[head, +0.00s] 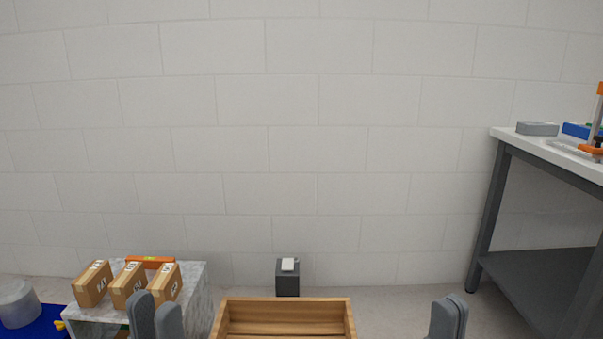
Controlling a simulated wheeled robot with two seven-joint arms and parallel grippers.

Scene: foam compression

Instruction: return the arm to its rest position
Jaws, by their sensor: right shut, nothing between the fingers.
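My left gripper (156,318) shows at the bottom edge, left of centre, in front of the marble-look stand. Its two grey fingers stand a little apart, with nothing seen between them. My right gripper (448,318) shows at the bottom edge, right of centre. Its grey fingers are together and empty, in the free space right of the wooden crate (285,302). Both grippers are cut off by the bottom of the picture, and the arms behind them are hidden.
The stand (190,285) at left carries several cardboard boxes (92,284) and an orange level (150,261). A dark block with a white top (288,278) stands behind the crate. At right, a workbench (545,150) holds a grey block (538,129) and a blue item (576,130).

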